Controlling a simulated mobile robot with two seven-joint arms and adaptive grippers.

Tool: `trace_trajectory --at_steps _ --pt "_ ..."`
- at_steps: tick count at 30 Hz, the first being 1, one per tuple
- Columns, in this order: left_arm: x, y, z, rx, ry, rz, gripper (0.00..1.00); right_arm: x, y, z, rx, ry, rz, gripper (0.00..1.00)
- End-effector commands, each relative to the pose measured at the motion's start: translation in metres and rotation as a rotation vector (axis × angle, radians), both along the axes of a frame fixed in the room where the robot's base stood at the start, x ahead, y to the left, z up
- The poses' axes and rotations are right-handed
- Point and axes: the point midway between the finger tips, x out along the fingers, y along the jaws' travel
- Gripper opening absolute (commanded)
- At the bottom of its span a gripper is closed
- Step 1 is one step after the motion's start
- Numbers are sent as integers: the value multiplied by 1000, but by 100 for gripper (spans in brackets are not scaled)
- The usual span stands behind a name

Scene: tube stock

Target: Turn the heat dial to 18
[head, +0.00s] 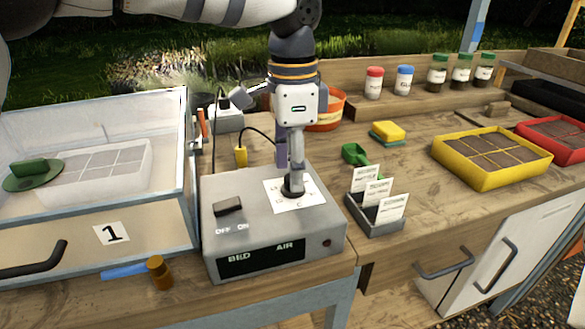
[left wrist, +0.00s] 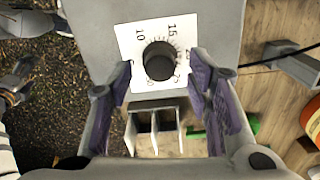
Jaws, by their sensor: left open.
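The heat dial is a round black knob (left wrist: 160,62) on a white scale card (left wrist: 131,40) in the left wrist view. The numbers 10 and 15 are legible there; which mark the knob points to cannot be made out. The dial sits on top of a grey control box (head: 228,240), where the head view shows its card (head: 312,196) and the knob is partly hidden by a finger. My left gripper (head: 291,176) points down over the dial, open, with its purple-padded fingers (left wrist: 160,82) apart on either side. Contact with the knob cannot be told.
The box has a black switch (head: 228,206) marked OFF and ON. A label holder (head: 376,228) stands close to its right. A clear-lidded propagator (head: 150,225) stands at left, with a brown bottle (head: 159,273) in front. A yellow tray (head: 490,176) is farther right.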

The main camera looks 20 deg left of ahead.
Motion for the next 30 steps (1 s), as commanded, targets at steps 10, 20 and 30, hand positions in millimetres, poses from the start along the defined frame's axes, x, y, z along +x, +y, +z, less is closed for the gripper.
trace_trajectory --at_steps 10,20,30 --pt "0 0 -13 0 -1 0 46 1 0 1 0 -4 0 86" --pt "0 0 -13 0 -1 0 0 1 0 1 0 -3 0 86" --pt "0 0 -12 6 -1 362 0 4 0 3 0 -13 0 86"
